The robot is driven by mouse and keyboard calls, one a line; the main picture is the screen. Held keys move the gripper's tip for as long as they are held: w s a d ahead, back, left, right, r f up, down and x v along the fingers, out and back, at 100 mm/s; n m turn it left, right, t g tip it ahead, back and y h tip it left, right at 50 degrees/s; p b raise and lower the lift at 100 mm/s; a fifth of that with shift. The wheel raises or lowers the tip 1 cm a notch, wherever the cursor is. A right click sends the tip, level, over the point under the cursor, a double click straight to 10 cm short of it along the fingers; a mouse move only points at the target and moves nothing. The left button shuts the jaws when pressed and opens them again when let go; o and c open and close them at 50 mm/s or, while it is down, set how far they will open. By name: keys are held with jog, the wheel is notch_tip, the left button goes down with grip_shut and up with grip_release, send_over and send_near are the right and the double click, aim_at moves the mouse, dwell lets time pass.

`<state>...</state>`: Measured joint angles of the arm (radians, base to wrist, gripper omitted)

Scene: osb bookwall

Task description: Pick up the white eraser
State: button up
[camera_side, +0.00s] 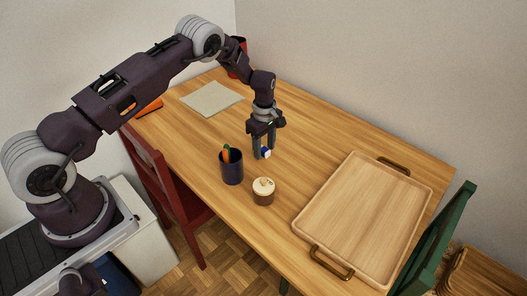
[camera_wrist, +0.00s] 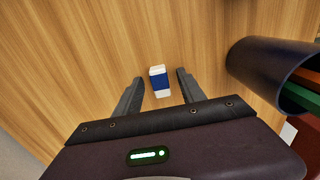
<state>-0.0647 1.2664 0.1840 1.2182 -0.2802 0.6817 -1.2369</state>
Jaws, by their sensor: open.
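The white eraser (camera_wrist: 159,82) has a blue sleeve around its middle and white ends. It lies on the wooden table between and slightly beyond my fingertips in the wrist view. My gripper (camera_wrist: 157,76) is open, with one finger on each side of the eraser and a gap on both sides. In the side view my gripper (camera_side: 263,156) points down at the table, and a small part of the eraser (camera_side: 266,153) shows by the fingers. The fingers hide the rest of it there.
A dark pen cup (camera_side: 232,168) with green and orange items stands close beside my gripper. A small round brown pot with a cream top (camera_side: 263,191) stands nearer the front. A wooden tray (camera_side: 303,222) with handles lies at right, paper (camera_side: 212,98) at back left. Bare table lies behind my gripper.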

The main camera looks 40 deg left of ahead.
grip_shut()
